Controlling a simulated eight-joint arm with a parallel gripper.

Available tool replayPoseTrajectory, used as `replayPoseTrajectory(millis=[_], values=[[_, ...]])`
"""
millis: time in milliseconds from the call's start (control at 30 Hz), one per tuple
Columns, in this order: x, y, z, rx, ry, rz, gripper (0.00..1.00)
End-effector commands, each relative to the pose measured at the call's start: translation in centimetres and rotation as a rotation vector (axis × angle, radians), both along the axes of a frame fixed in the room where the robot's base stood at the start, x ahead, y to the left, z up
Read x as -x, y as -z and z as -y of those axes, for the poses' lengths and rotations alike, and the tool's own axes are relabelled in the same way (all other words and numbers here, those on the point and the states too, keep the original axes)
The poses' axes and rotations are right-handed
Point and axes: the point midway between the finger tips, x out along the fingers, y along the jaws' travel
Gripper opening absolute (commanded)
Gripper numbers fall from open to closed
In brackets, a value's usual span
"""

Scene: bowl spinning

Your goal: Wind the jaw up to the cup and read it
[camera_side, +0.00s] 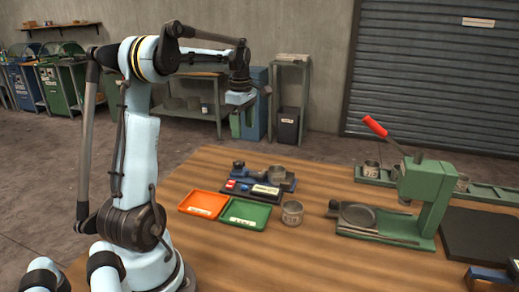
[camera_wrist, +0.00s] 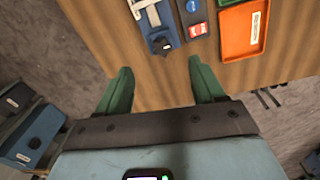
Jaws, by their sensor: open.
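A blue measuring fixture (camera_side: 257,178) stands at the back of the wooden table in the side view. A dark round knob (camera_side: 238,165) is at its left end. A grey metal cup (camera_side: 277,174) appears to sit at its right end; the gap between jaw and cup is too small to tell. The wrist view shows the fixture's knob end (camera_wrist: 161,42) and a silver bar (camera_wrist: 150,17) at the top edge; the cup is out of that view. My gripper (camera_side: 243,124) is high above the table's far edge, its green fingers (camera_wrist: 163,85) apart and empty.
Orange (camera_side: 203,204) and green (camera_side: 245,214) trays and a loose cup (camera_side: 292,213) are nearer. A green lever press (camera_side: 425,195) stands right. Front table area is clear.

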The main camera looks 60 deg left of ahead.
Motion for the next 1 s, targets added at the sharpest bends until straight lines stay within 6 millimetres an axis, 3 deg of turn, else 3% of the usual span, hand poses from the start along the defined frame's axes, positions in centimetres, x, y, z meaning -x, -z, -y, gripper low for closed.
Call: replayPoseTrajectory(millis=[100,367,800,1000], values=[[0.8,0.5,-1.9,0.023,-0.116,-0.020,0.68],[1.0,2.1,-2.5,0.032,-0.160,-0.028,0.68],[1.0,9.6,-2.5,0.030,-0.156,-0.026,0.68],[1.0,12.0,-2.4,0.030,-0.156,-0.027,0.68]])
